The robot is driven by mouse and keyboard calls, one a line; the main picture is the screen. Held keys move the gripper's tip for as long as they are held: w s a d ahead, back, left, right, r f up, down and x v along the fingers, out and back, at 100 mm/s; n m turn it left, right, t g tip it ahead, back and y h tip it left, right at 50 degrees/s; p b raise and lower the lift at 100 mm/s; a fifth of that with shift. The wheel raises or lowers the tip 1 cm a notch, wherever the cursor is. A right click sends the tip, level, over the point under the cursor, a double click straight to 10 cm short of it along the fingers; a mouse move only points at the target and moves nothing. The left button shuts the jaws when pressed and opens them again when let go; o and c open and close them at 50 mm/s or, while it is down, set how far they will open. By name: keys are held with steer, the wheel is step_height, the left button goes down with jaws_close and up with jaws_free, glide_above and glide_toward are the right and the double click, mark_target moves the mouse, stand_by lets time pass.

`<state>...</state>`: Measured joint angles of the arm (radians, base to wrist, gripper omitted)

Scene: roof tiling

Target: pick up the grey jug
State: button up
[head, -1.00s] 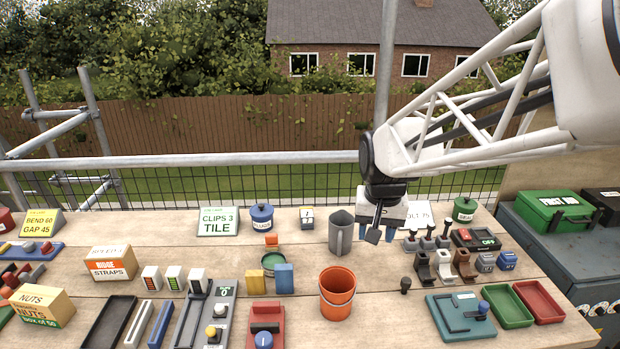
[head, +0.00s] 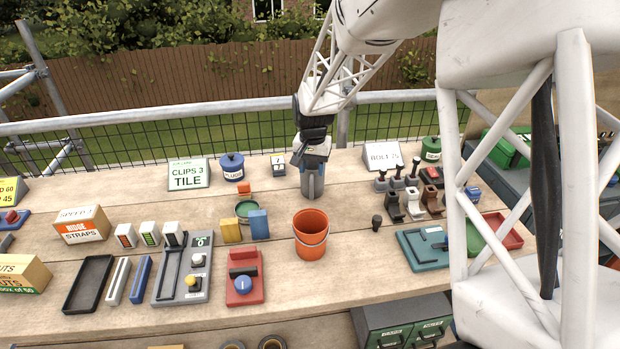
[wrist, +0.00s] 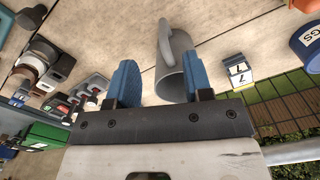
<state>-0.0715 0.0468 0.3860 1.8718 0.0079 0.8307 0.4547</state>
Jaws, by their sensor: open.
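The grey jug (head: 312,184) stands on the wooden bench behind the orange bucket, largely hidden by my gripper in the head view. In the wrist view the jug (wrist: 176,72) shows its open mouth and its handle, lying between the two blue finger pads and nearer the right one. My gripper (wrist: 160,85) is open, with its fingers on either side of the jug's near part. In the head view my gripper (head: 314,160) is right over the jug. I cannot tell whether a finger touches it.
An orange bucket (head: 310,236) stands in front of the jug. A small numbered block (head: 279,166) and a blue lidded pot (head: 232,166) are to the left. Levers and blocks (head: 412,190) crowd the right, with a white sign (head: 382,156) behind. A rail and mesh run behind the bench.

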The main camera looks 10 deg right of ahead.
mark_target(311, 182)
steer(key=shift+w+a+f, duration=0.1)
steer(key=shift+w+f, duration=0.25)
steer(key=shift+f, duration=1.3)
steer(key=shift+w+f, duration=0.2)
steer(key=shift+f, duration=2.4)
jaws_close()
